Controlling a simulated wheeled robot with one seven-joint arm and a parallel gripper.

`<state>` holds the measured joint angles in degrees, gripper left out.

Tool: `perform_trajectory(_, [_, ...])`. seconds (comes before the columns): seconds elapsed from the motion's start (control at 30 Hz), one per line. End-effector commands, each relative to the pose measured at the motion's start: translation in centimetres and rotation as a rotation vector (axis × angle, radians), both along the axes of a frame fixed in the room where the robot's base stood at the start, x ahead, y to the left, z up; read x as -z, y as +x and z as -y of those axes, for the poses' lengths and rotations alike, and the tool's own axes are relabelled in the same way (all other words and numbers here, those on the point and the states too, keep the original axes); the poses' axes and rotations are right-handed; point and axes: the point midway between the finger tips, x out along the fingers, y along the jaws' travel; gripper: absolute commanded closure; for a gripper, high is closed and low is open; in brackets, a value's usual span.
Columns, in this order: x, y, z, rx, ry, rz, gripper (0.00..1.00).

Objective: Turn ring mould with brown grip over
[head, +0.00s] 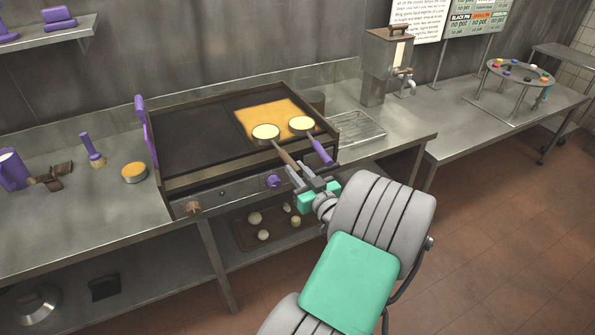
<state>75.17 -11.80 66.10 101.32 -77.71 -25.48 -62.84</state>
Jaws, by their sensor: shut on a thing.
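The ring mould with brown grip (266,132) is a small round ring with a pale yellow filling or top showing. It is over the yellow-orange patch on the griddle, and I cannot tell whether it rests there or is slightly raised. Its brown grip (284,155) points toward me. My gripper (298,172) is shut on the end of that grip, at the griddle's front edge. A similar ring mould with purple grip (301,124) is just to the right, its grip (322,152) close to my gripper's fingers.
The dark griddle (195,139) has a raised rim and a purple knob (273,181) in front. An orange-topped round tin (134,172) and a purple-handled tool (92,149) stand on the left counter. A wire rack (356,130) and a metal dispenser (387,65) are at the right.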

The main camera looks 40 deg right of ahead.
Motion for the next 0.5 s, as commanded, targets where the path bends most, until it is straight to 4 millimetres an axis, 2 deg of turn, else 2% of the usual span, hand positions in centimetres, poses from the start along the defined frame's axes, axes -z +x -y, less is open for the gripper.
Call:
perform_trajectory(0.3, [0.73, 0.0, 0.01, 0.0, -0.001, 0.001, 1.0])
perform_trajectory(0.33, [0.58, 0.01, 0.01, 0.0, -0.001, 0.001, 0.77])
perform_trajectory(0.5, [0.57, 0.0, 0.0, 0.0, 0.0, 0.0, 0.63])
